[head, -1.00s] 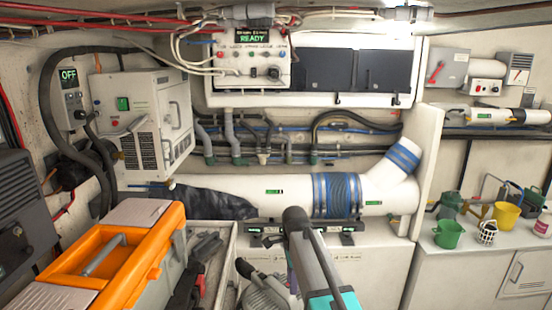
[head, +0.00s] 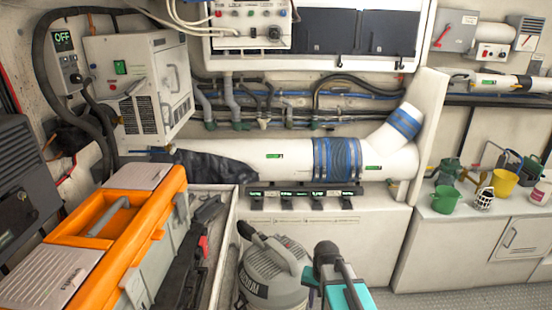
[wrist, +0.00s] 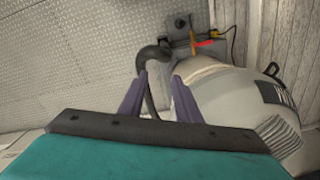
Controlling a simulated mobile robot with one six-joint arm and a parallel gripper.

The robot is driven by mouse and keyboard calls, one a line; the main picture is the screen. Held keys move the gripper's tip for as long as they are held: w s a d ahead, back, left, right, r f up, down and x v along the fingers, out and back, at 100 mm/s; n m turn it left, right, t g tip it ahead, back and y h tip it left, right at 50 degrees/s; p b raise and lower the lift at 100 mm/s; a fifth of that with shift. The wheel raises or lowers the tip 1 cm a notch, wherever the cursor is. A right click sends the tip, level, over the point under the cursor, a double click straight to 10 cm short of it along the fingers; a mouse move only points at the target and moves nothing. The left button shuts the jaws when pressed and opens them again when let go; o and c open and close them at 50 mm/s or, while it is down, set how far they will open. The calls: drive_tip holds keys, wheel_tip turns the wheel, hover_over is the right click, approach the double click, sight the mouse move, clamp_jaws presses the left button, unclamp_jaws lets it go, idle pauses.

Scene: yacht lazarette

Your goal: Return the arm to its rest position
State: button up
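My arm, with its dark joint and teal link, shows low in the middle of the head view. Its fingers are not visible there. In the wrist view my gripper (wrist: 158,92) has its two purple-grey fingers apart, with a visible gap between them. A dark hose (wrist: 152,58) shows in line with that gap, and seems to lie beyond the fingertips. A grey vacuum canister (head: 273,272) stands beside my arm in the head view. It also shows close to the right finger in the wrist view (wrist: 232,105); I cannot tell whether they touch.
An orange toolbox (head: 130,240) sits at the left by a tray. A white duct (head: 230,165) with blue bands crosses the back above a white cabinet (head: 380,235). A green cup (head: 445,198) and a yellow bucket (head: 503,184) stand on the right counter. Floor (head: 470,300) shows at lower right.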

drive_tip(key=s+d+f+n+g+b, duration=0.2)
drive_tip(key=s+f+b, duration=0.8)
drive_tip(key=s+f, duration=2.1)
drive_tip(key=f+n+g, duration=0.1)
drive_tip(key=n+g, duration=0.1)
drive_tip(key=g, duration=0.1)
drive_tip(key=shift+s+d+g, duration=0.15)
drive_tip(key=shift+d+g, duration=0.05)
drive_tip(key=shift+g, duration=0.2)
drive_tip(key=shift+f, duration=0.1)
